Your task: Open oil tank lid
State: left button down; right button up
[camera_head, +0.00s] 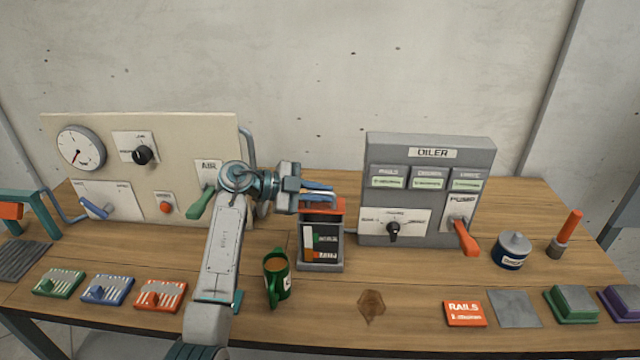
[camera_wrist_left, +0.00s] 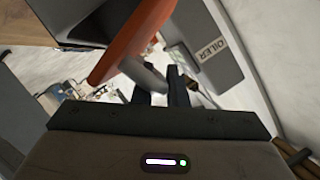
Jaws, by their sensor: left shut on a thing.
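The oil tank (camera_head: 321,243) is a small grey box with a dark front and level marks, standing on the table's middle. Its orange lid (camera_head: 338,206) is at the tank's top; whether it is raised at all is hard to tell. My left gripper (camera_head: 320,188) reaches over the tank from the left, shut on the lid's grey handle. In the left wrist view the orange lid (camera_wrist_left: 130,42) is close, with the grey handle (camera_wrist_left: 146,76) at the dark fingers (camera_wrist_left: 162,85). My left gripper hides part of the lid. My right gripper is not in view.
The grey OILER panel (camera_head: 430,190) with a red lever (camera_head: 466,238) is to the right. A beige gauge panel (camera_head: 115,180) is behind my left arm. A blue-grey pot (camera_head: 513,250) stands further right.

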pick_arm(q)
jog(key=w+r+n+p, duration=0.1)
jog(key=p, duration=0.2)
jog(key=shift+w+r+g+p, duration=0.1)
jog(key=shift+r+g+p, duration=0.25)
jog(key=shift+g, duration=0.05)
jog(key=shift+w+n+g+y+p, duration=0.3)
jog(key=shift+w+n+g+p, duration=0.4)
jog(key=shift+p, duration=0.6)
jog(key=shift+s, duration=0.1)
jog(key=c, duration=1.7)
grip_release()
